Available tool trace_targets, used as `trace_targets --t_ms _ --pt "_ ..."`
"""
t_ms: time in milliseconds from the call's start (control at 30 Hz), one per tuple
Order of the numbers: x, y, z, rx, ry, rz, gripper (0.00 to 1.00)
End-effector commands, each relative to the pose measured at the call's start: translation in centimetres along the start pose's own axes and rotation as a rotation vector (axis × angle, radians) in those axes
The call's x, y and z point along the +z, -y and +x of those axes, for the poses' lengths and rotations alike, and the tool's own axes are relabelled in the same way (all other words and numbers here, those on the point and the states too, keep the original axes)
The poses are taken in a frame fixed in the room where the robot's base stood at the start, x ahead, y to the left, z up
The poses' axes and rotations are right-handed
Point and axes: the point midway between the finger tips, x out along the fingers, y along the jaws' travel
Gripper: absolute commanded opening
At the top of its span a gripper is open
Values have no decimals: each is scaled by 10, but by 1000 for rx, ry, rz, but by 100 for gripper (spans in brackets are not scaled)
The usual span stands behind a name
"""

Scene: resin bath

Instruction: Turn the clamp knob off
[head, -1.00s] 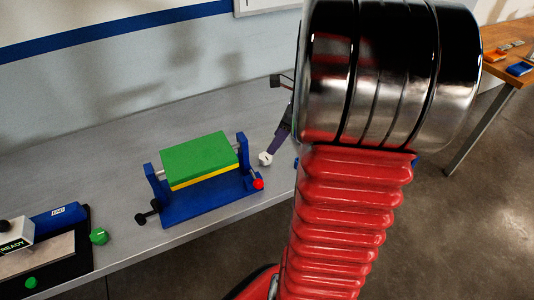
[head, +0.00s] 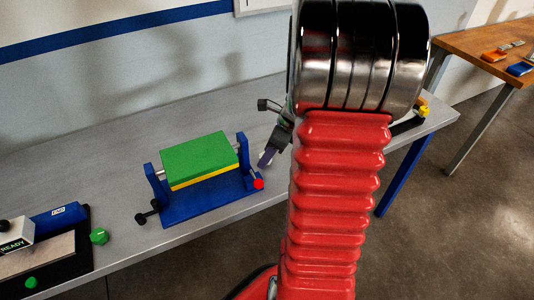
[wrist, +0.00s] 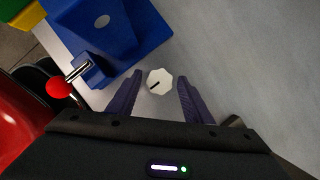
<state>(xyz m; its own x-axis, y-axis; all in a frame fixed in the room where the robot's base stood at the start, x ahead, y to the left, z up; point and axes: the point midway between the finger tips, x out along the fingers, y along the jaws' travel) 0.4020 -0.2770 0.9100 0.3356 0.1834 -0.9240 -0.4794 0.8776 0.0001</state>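The white eight-sided clamp knob (wrist: 159,86) with a dark pointer line shows in the wrist view, beside the blue fixture (wrist: 112,38). My gripper (wrist: 160,77) is open, with one purple finger on each side of the knob. Gaps show between the knob and both fingers. I cannot tell how far the fingertips reach down around it. In the head view my gripper (head: 267,160) is at the right end of the blue fixture (head: 210,207) and hides the knob. The fixture carries a green and yellow block (head: 200,158).
A lever with a red ball (head: 258,184) sticks out at the fixture's right end, close to my gripper. A green knob (head: 99,236) and a black tray (head: 80,262) are at the left. The grey bench (head: 110,150) is clear behind the fixture.

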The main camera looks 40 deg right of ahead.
Motion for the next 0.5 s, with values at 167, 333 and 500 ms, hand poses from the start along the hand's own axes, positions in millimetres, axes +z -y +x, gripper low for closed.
trace_targets --t_ms 167,333,500 --pt "0 0 0 0 0 0 33" --pt "0 0 0 -1 0 1 21" --pt "0 0 0 -1 0 1 9"
